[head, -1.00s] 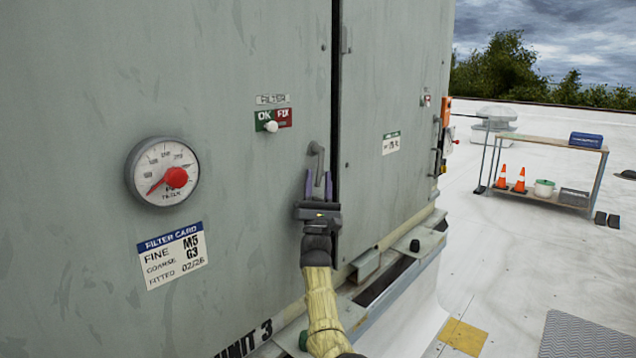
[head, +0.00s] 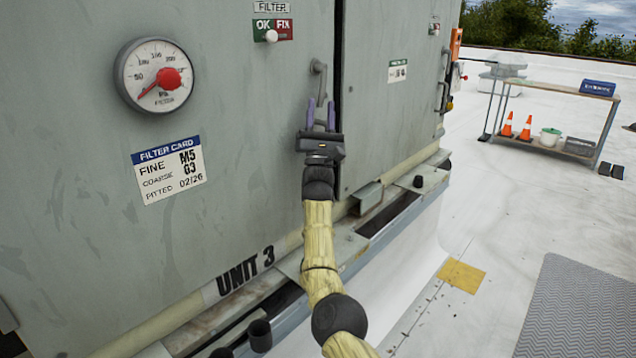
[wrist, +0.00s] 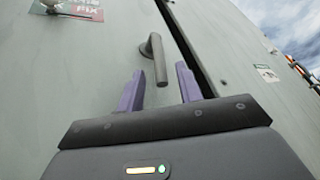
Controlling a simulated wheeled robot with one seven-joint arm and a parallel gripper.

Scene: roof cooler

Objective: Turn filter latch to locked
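The filter latch (head: 318,80) is a grey bent lever on the cabinet panel, beside the dark door gap. Its arm hangs down from its pivot. In the wrist view the latch (wrist: 156,60) stands between and beyond the two purple fingers. My gripper (head: 321,110) is open just below the latch, and its fingers point up at it. In the wrist view my gripper (wrist: 160,88) shows a wide gap between its fingertips. The lower end of the lever reaches about the level of the fingertips; whether it touches either finger I cannot tell.
An OK/FIX filter plate (head: 273,30) with a white knob sits above the latch. A pressure gauge (head: 155,75) and a filter card (head: 169,170) are to the left. A ledge (head: 410,195) runs along the cabinet base. A bench (head: 555,88) stands far right on open roof.

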